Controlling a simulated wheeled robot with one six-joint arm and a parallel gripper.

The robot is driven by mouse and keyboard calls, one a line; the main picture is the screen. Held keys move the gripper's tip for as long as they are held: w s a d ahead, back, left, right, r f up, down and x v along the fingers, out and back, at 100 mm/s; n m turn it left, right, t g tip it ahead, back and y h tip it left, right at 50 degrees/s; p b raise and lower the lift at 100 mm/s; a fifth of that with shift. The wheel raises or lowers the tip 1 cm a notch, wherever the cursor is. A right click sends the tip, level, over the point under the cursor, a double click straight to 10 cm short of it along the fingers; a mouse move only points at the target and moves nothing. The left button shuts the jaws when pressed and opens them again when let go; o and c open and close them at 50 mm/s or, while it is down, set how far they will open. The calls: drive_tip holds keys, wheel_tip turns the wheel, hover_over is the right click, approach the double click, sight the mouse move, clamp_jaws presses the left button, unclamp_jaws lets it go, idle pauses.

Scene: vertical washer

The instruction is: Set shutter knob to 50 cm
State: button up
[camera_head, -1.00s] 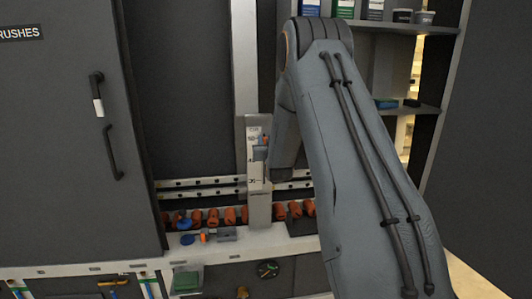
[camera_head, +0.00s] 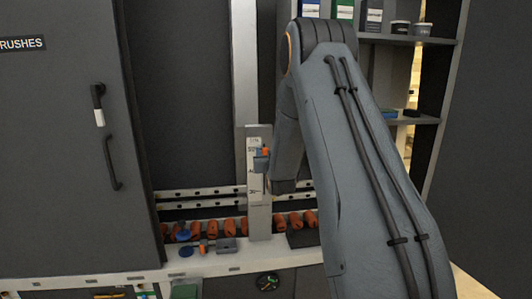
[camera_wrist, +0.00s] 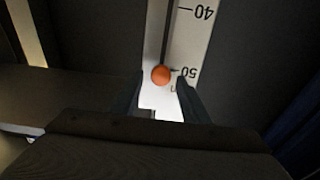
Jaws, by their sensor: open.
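The shutter knob (camera_wrist: 160,75) is a small orange ball on a dark vertical slot in a pale scale plate (camera_wrist: 193,42). In the wrist view the numbers appear upside down, and the knob sits beside the tick marked 50, with 40 farther up the picture. My gripper (camera_wrist: 161,84) is open, with one dark finger on each side of the knob. I cannot tell whether either finger touches it. In the head view the scale plate (camera_head: 254,182) stands upright, with the orange knob (camera_head: 266,152) near its top and part of my gripper (camera_head: 261,161) beside it.
A grey cabinet door (camera_head: 60,160) with handles is at the left. A ledge (camera_head: 215,262) with orange rollers (camera_head: 228,227) runs below the plate. Shelves (camera_head: 415,120) with boxes and jars stand at the right, behind my arm.

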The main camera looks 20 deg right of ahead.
drive_tip(key=shift+b+v, duration=0.7)
drive_tip(key=shift+v, duration=2.05)
